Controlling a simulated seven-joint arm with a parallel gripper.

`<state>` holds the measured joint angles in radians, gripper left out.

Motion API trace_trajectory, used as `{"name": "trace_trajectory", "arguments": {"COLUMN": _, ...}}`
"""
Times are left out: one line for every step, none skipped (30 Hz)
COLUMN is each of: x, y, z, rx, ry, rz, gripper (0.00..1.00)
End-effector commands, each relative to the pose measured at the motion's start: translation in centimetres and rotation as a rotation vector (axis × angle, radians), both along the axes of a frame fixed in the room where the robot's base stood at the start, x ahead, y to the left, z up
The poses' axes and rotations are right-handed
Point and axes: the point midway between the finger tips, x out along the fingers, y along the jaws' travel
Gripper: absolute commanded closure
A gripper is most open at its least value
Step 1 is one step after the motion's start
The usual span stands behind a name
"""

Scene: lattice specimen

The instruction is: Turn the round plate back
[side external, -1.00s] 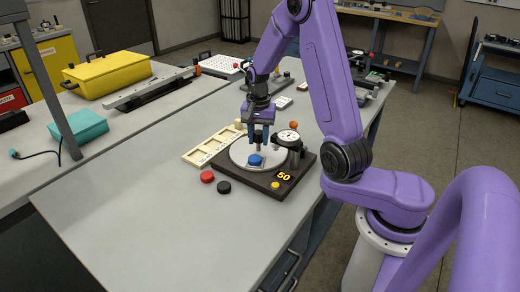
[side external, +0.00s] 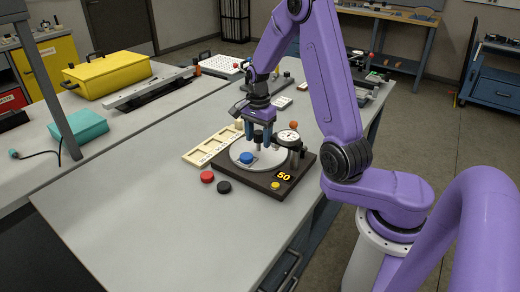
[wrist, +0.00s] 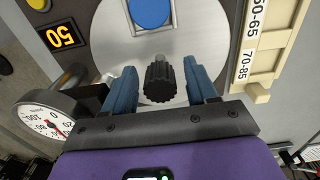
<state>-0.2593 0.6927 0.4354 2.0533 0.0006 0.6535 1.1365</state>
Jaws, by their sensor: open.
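The round plate (side external: 237,159) is a pale metal disc on a dark square base (side external: 262,181). A blue disc (side external: 246,158) sits on its front part, in a square seat. In the wrist view the plate (wrist: 205,50) fills the top middle, with the blue disc (wrist: 150,10) at the top edge. My gripper (side external: 257,134) is over the plate. In the wrist view my gripper (wrist: 160,80) is open, its two blue fingers either side of a black ribbed knob (wrist: 159,84), with gaps showing. Whether the fingertips touch the plate is hidden.
A dial gauge (side external: 288,138) stands close at the plate's right. The base bears a lit "50" display (side external: 284,176) and a yellow button (side external: 276,185). A cream labelled rack (side external: 205,153) is behind left. Red (side external: 207,177) and black (side external: 224,187) discs lie in front. The front table is clear.

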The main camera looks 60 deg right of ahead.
Motion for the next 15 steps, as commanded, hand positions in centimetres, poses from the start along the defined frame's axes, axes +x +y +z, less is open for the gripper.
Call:
{"name": "trace_trajectory", "arguments": {"x": 0.1, "y": 0.0, "z": 0.4, "rx": -0.001, "ry": -0.003, "rz": 0.000, "gripper": 0.43}}
{"name": "trace_trajectory", "arguments": {"x": 0.1, "y": -0.1, "z": 0.7, "rx": -0.002, "ry": -0.003, "rz": 0.000, "gripper": 0.43}}
{"name": "trace_trajectory", "arguments": {"x": 0.1, "y": -0.1, "z": 1.1, "rx": -0.002, "ry": -0.004, "rz": 0.000, "gripper": 0.43}}
{"name": "trace_trajectory", "arguments": {"x": 0.1, "y": -0.1, "z": 1.4, "rx": -0.002, "ry": -0.004, "rz": 0.000, "gripper": 0.43}}
{"name": "trace_trajectory", "arguments": {"x": 0.1, "y": -0.1, "z": 1.7, "rx": -0.002, "ry": -0.004, "rz": 0.000, "gripper": 0.43}}
{"name": "trace_trajectory", "arguments": {"x": 0.1, "y": -0.1, "z": 2.1, "rx": -0.002, "ry": -0.005, "rz": 0.000, "gripper": 0.43}}
{"name": "trace_trajectory", "arguments": {"x": 0.1, "y": -0.1, "z": 2.4, "rx": -0.002, "ry": -0.004, "rz": 0.000, "gripper": 0.43}}
{"name": "trace_trajectory", "arguments": {"x": 0.0, "y": 0.0, "z": 2.7, "rx": -0.001, "ry": -0.003, "rz": 0.000, "gripper": 0.43}}
{"name": "trace_trajectory", "arguments": {"x": 0.1, "y": -0.1, "z": 3.1, "rx": -0.002, "ry": -0.004, "rz": 0.001, "gripper": 0.43}}
{"name": "trace_trajectory", "arguments": {"x": 0.1, "y": -0.1, "z": 3.5, "rx": -0.002, "ry": -0.004, "rz": 0.001, "gripper": 0.43}}
{"name": "trace_trajectory", "arguments": {"x": 0.1, "y": -0.1, "z": 3.8, "rx": -0.002, "ry": -0.003, "rz": 0.001, "gripper": 0.43}}
{"name": "trace_trajectory", "arguments": {"x": 0.1, "y": -0.1, "z": 4.1, "rx": -0.002, "ry": -0.004, "rz": 0.001, "gripper": 0.43}}
{"name": "trace_trajectory", "arguments": {"x": 0.1, "y": -0.1, "z": 4.4, "rx": -0.002, "ry": -0.003, "rz": 0.001, "gripper": 0.43}}
{"name": "trace_trajectory", "arguments": {"x": 0.1, "y": -0.1, "z": 4.7, "rx": -0.002, "ry": -0.004, "rz": 0.001, "gripper": 0.43}}
{"name": "trace_trajectory", "arguments": {"x": 0.1, "y": -0.1, "z": 4.9, "rx": -0.002, "ry": -0.003, "rz": 0.001, "gripper": 0.43}}
